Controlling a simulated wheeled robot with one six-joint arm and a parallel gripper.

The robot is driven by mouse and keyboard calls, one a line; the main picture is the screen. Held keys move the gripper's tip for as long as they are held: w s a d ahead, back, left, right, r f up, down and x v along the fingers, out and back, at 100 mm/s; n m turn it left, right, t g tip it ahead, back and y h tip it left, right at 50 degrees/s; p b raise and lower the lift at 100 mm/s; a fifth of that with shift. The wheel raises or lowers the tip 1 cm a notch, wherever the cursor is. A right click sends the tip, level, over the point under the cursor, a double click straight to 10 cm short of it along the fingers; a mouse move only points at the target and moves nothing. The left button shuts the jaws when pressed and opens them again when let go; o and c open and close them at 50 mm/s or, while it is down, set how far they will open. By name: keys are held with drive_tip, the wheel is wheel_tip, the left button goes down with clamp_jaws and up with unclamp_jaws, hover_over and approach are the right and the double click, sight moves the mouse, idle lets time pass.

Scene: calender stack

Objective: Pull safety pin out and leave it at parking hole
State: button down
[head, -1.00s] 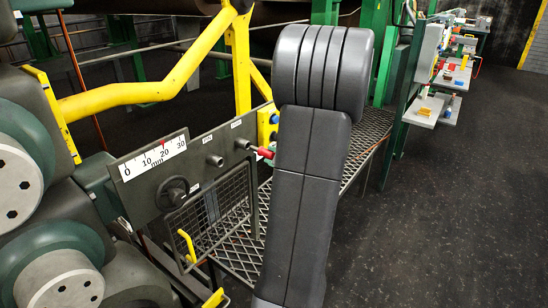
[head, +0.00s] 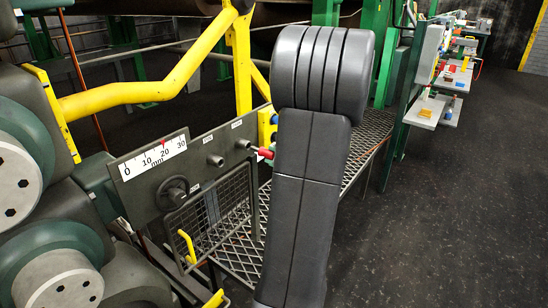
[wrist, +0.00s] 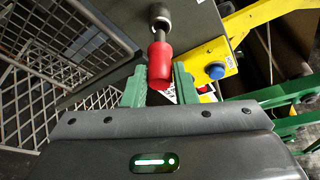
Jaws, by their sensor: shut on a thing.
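The safety pin has a red handle (wrist: 160,66) and a dark shaft running into a round metal boss (wrist: 160,14) on the grey panel. How deep the shaft sits cannot be seen. My gripper (wrist: 160,84) has its green fingers on either side of the handle's lower end and is shut on it. In the head view the red handle (head: 265,153) shows just left of my arm, in line with the boss (head: 243,145); the fingers are hidden there. A second boss (head: 215,160) sits left of it on the panel; whether it is the parking hole cannot be told.
The panel also carries a millimetre scale (head: 150,158), a dark knob (head: 174,192) and a wire-mesh guard (head: 215,215) with a yellow handle. A yellow plate with a blue button (wrist: 216,71) is close right of my gripper. Dark floor (head: 450,220) is open at right.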

sight(265, 153)
drive_tip(key=shift+w+a+b, duration=0.35)
drive_tip(key=shift+w+a, duration=0.4)
drive_tip(key=shift+a, duration=0.25)
drive_tip(key=shift+w+a+b, duration=0.3)
drive_tip(key=shift+w+a, duration=0.4)
drive_tip(key=shift+a, duration=0.25)
idle(0.4)
drive_tip(key=c, duration=0.8)
unclamp_jaws()
drive_tip(key=shift+o, duration=0.2)
drive_tip(key=s+d+b, duration=0.1)
drive_tip(key=s+d, duration=0.3)
drive_tip(key=d, duration=0.1)
drive_tip(key=shift+d+b, duration=0.35)
drive_tip(key=shift+b, duration=0.05)
drive_tip(key=shift+s, duration=0.1)
drive_tip(key=shift+w+a+p, duration=0.3)
drive_tip(key=shift+w+a, duration=0.4)
drive_tip(key=shift+a, duration=0.25)
drive_tip(key=shift+w+a+p, duration=0.3)
drive_tip(key=shift+w+a, duration=0.4)
drive_tip(key=shift+a, duration=0.25)
drive_tip(key=shift+w+a+p, duration=0.3)
drive_tip(key=shift+w+a, duration=0.4)
drive_tip(key=shift+a, duration=0.25)
